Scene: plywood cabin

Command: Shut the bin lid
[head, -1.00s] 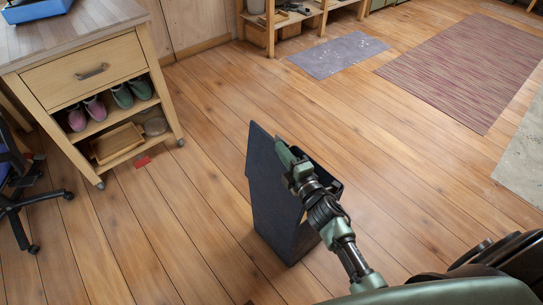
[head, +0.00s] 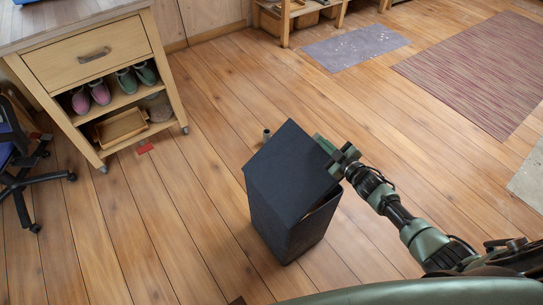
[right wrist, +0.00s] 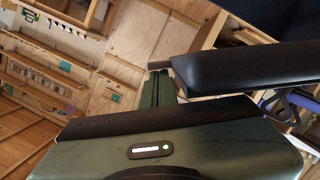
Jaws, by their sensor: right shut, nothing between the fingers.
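The bin (head: 285,228) is a tall dark box standing on the plank floor in the lower middle of the head view. Its dark flat lid (head: 290,160) is raised at a slant, and a gap shows along the right side of the rim. My right gripper (head: 267,134) is shut and empty. My left gripper is out of view.
A wooden cabinet (head: 85,62) with shoes on its shelf stands at the upper left, beside a blue office chair (head: 15,150). A grey mat (head: 355,45) and a reddish rug (head: 480,70) lie at the back.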

